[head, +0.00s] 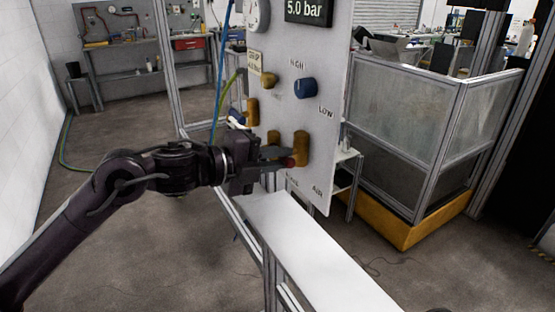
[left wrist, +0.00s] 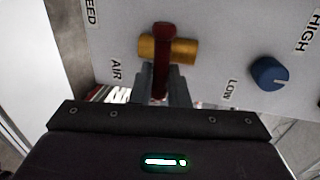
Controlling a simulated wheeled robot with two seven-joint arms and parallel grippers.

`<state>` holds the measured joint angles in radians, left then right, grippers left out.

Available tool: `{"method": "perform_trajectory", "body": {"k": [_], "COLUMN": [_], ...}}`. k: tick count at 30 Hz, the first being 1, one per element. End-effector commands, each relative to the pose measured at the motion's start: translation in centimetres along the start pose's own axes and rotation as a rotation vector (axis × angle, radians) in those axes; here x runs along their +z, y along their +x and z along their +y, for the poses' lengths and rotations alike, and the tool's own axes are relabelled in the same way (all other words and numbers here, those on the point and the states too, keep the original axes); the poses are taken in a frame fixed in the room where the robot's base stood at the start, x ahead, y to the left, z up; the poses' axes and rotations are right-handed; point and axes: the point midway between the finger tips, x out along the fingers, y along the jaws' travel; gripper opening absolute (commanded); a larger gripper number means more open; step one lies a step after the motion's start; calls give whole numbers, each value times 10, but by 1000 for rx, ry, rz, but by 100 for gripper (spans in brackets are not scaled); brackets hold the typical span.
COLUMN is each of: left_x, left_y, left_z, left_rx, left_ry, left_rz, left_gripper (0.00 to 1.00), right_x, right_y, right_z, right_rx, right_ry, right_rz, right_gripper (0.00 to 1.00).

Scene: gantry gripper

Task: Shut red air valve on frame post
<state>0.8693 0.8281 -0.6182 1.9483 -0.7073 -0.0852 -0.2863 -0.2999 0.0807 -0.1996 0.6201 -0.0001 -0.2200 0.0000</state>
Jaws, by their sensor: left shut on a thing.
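The red air valve is a red lever on a brass body on the white panel (head: 313,183). In the head view the brass body (head: 301,148) shows, and the red lever's end (head: 289,162) shows at my fingertips. My left gripper (head: 280,158) reaches it from the left and is shut on the lever. In the left wrist view the red lever (left wrist: 161,60) crosses the brass body (left wrist: 183,49) at a right angle, and my left gripper (left wrist: 160,88) holds its near end between both fingers. My right gripper is not in view.
A blue knob (head: 305,88) between HIGH and LOW labels sits above the valve. A pressure display (head: 307,10) reads 5.0 bar. A white shelf (head: 300,240) runs below the panel. A fenced cell with a yellow base (head: 408,232) stands at right.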

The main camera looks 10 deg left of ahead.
Motion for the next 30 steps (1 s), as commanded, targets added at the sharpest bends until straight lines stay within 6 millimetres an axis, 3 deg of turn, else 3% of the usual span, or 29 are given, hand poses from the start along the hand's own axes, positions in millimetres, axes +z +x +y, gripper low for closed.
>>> {"method": "perform_trajectory", "body": {"k": [6,7,11,21,30], "left_x": [2,2,2,1,2], "left_y": [0,0,0,-4,-52], "left_z": [1,1,0,1,4], "left_rx": [3,3,2,0,4], "left_ry": [1,1,0,-1,2], "left_rz": [-5,-5,-5,-3,-8], "left_gripper": [0,18,35,36,36], "right_x": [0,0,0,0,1], "right_y": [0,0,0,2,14], "right_z": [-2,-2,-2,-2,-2], "right_rx": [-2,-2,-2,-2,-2], "right_ry": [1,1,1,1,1], "right_rz": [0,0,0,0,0], "right_gripper": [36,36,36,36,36]}}
